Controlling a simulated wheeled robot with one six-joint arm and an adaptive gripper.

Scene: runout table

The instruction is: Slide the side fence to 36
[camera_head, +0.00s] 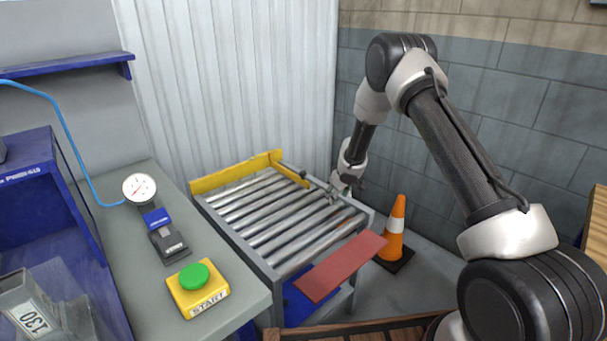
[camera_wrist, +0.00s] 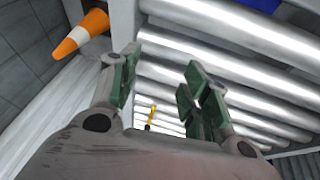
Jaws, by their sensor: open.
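The yellow side fence (camera_head: 232,174) stands along the far end of the roller table (camera_head: 262,266). A shorter yellow piece runs from its right end toward the near side, with a dark rod or knob beside it. My gripper (camera_head: 340,190) is at the table's right rail, to the right of the fence and apart from it. In the wrist view my gripper (camera_wrist: 162,75) is open and empty, with rollers behind its green-padded fingers. A small yellow part with a dark end (camera_wrist: 152,112) shows farther off between the fingers. No scale number is legible.
An orange cone (camera_head: 396,228) stands right of the table. The left bench holds a green start button (camera_head: 194,276) and a dial gauge (camera_head: 139,187). A grey block wall (camera_head: 500,110) is behind.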

